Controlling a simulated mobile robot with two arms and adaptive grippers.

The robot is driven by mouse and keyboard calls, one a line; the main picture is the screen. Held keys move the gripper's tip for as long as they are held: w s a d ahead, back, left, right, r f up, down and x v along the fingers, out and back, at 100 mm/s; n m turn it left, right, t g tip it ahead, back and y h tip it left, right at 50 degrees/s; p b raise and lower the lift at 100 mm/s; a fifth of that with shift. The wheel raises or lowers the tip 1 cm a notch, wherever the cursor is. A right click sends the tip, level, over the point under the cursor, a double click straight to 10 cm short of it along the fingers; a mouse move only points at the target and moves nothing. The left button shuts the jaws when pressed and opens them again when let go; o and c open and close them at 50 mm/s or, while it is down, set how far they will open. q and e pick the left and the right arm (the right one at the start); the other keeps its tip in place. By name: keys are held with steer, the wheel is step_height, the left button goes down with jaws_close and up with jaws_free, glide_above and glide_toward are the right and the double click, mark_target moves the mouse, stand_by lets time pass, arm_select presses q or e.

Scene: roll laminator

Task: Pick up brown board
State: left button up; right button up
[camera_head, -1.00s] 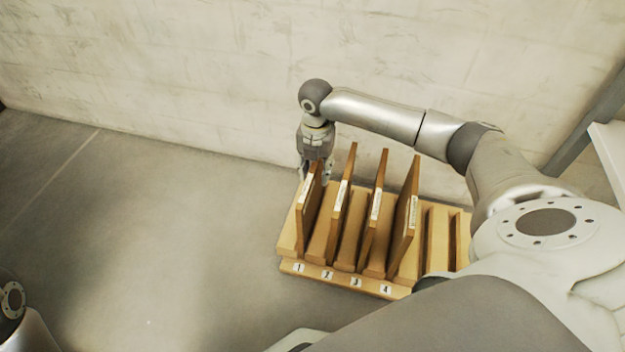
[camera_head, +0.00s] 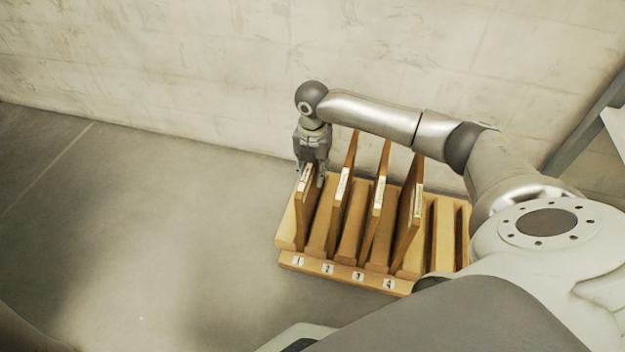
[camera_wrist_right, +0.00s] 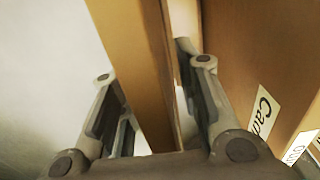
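Several upright brown boards with white labels stand in a wooden slotted rack (camera_head: 340,277). The leftmost brown board (camera_head: 303,222) is at number 1, and it also shows in the right wrist view (camera_wrist_right: 140,60). My right gripper (camera_head: 309,181) points down at the top of this board. In the right wrist view its fingers (camera_wrist_right: 158,115) are spread, one on each side of the board, with a visible gap at the left finger. Contact on the right side is unclear. My left gripper is out of view.
Neighbouring boards (camera_head: 341,205) stand close to the right of my right gripper; one labelled face (camera_wrist_right: 262,115) shows beside the right finger. The wall (camera_head: 200,80) is close behind the rack. Floor (camera_head: 150,230) left of the rack is clear. Slots at the rack's right look empty.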

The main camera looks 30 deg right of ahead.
jaws_close()
steer(key=shift+r, duration=0.15)
